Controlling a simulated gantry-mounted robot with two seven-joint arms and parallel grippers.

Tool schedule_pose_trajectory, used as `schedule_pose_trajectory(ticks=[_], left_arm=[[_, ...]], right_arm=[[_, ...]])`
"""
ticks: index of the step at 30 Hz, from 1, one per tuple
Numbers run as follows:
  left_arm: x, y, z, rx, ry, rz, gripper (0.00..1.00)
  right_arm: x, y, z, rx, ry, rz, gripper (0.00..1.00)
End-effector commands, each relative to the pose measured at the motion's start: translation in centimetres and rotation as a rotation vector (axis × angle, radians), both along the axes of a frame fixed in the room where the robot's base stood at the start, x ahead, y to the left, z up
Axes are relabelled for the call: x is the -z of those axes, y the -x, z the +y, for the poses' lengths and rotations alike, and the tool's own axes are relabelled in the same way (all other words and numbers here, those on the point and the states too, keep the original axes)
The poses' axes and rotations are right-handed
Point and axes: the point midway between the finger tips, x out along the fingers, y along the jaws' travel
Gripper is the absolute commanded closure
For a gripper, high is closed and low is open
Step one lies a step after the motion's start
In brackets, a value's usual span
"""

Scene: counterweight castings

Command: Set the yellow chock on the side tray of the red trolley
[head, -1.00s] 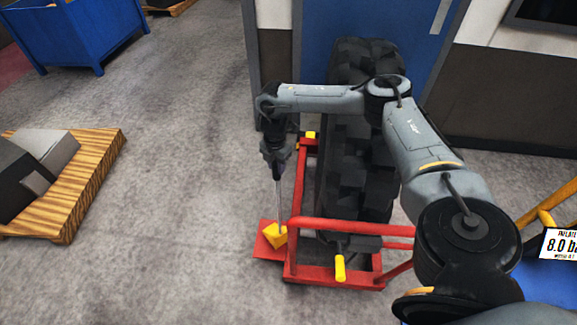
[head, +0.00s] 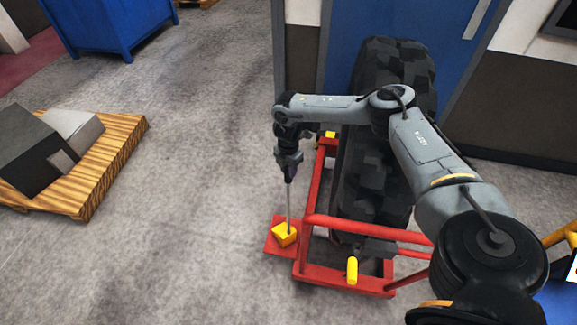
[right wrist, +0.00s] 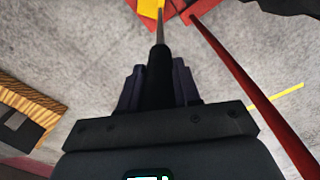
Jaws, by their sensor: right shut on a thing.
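The yellow chock (head: 283,238) is a small block with a thin grey rod rising from it. It appears over or on the red side tray (head: 273,249) at the left of the red trolley (head: 330,277); I cannot tell whether it touches the tray. My right gripper (head: 289,172) is above the chock, shut on the rod. In the right wrist view the chock (right wrist: 149,6) is cut off by the top edge, beside part of the red tray (right wrist: 176,9). My left gripper is not in view.
A large black tyre (head: 378,170) stands upright in the trolley, in front of a blue door (head: 365,25). A yellow handle grip (head: 352,270) is at the trolley's near end. A wooden pallet (head: 112,165) with grey and black blocks lies left. The floor between is clear.

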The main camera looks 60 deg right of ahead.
Motion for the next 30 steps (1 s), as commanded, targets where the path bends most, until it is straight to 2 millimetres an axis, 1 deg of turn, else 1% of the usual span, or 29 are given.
schedule_pose_trajectory(ticks=[5,9,10,12,15,25,28,30], left_arm=[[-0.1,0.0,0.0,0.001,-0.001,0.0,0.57],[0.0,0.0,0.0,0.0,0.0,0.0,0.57],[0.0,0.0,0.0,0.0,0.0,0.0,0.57],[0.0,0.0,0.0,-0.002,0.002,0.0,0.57],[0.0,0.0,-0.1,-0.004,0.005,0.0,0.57],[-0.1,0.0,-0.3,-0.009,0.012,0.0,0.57],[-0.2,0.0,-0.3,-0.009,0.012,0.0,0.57],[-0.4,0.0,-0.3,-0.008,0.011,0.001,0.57]], right_arm=[[-0.3,-0.2,0.0,0.002,0.0,-0.006,0.98],[0.0,-0.2,0.0,0.001,0.0,-0.005,0.98],[0.2,0.0,0.0,0.001,0.0,-0.001,0.66],[0.2,0.0,0.0,0.0,0.0,-0.001,0.55],[0.1,0.0,0.0,0.001,0.0,-0.001,0.42],[0.0,0.0,0.0,0.001,0.0,-0.002,0.42],[-0.7,-0.1,0.0,0.001,-0.001,-0.002,0.42],[-1.6,-0.1,-0.1,0.002,-0.001,-0.004,0.42]])
